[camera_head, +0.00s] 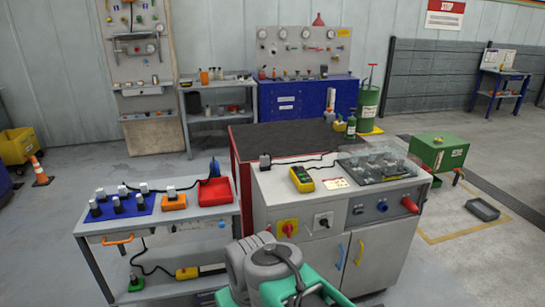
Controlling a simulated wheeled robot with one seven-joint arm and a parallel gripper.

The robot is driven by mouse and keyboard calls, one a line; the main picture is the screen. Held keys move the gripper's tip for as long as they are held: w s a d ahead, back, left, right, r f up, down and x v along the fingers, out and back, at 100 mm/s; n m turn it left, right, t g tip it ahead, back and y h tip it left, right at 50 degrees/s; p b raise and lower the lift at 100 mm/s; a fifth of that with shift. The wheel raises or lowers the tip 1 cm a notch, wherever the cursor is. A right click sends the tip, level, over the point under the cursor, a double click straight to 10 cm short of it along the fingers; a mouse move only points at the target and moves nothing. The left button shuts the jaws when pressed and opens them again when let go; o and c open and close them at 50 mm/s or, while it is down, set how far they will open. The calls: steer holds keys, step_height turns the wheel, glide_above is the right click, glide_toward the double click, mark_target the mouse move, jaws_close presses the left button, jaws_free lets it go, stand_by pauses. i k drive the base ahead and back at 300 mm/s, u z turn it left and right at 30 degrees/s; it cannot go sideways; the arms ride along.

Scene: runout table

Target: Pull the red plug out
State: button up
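A red plug-like piece (410,205) sticks out of the right end of the front panel on the grey cabinet (290,198). It appears seated in the panel, tilted a little downward to the right. My arm shows as grey and teal links at the bottom centre, in front of the cabinet. My gripper's fingers are not in view.
A yellow plate with a red knob (289,229) and a black switch (323,221) are on the cabinet front. A yellow meter (302,179) and a clear-covered tray (378,163) are on top. A side bench (185,225) stands left. Open floor lies right.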

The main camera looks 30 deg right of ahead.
mark_target(410, 206)
steer(key=z, duration=3)
steer(key=i, duration=1.95)
steer(key=u, duration=3.05)
